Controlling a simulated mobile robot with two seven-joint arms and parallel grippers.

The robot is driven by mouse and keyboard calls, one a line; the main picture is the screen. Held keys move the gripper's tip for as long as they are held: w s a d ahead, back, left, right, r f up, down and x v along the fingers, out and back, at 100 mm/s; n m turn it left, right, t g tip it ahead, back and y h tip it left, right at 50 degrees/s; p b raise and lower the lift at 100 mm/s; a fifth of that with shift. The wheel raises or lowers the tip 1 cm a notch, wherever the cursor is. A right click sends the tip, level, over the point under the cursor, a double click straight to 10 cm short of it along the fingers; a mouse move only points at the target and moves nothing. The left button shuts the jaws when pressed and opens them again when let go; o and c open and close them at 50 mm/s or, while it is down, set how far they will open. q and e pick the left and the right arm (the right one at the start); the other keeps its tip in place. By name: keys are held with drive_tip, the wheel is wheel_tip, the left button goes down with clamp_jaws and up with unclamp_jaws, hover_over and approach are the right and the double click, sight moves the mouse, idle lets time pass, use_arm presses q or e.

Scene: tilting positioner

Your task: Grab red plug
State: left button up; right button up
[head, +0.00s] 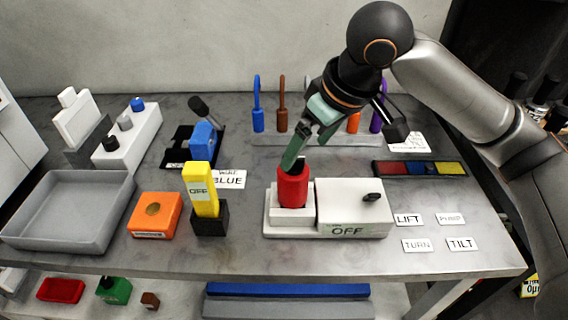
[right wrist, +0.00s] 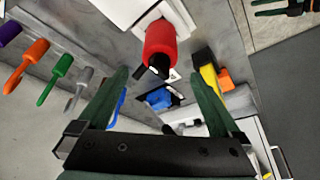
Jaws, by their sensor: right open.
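The red plug (head: 293,188) is an upright red cylinder with a dark top. It stands in the white block at the left of the positioner (head: 350,205), beside a box labelled OFF. My right gripper (head: 294,160) is open, with green fingers pointing down at the plug's top. In the right wrist view the red plug (right wrist: 160,42) lies ahead of the gap between the open fingers (right wrist: 160,72), with nothing held. Whether a finger touches the plug cannot be told. My left gripper is not in view.
A yellow OFF block (head: 201,190) in a black holder and an orange box (head: 155,213) stand left of the positioner. A grey tray (head: 70,245) is at far left. Colored hooked tools (head: 282,110) stand behind. Labels (head: 461,244) lie on the right.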

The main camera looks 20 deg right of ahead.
sight(298, 164)
drive_tip(key=shift+w, duration=0.2)
drive_tip(key=x, duration=0.6)
drive_tip(key=shift+s+f+b, duration=0.1)
drive_tip(key=shift+f+b, duration=0.05)
drive_tip(key=shift+b, duration=0.2)
drive_tip(key=x, duration=0.5)
drive_tip(key=shift+a+f, duration=0.1)
drive_tip(key=shift+f, duration=0.25)
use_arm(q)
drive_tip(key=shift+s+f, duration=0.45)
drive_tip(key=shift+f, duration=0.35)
use_arm(e)
drive_tip(key=c, duration=1.5)
drive_tip(key=shift+r, duration=0.1)
drive_tip(key=shift+c, duration=0.2)
drive_tip(key=shift+r, duration=0.1)
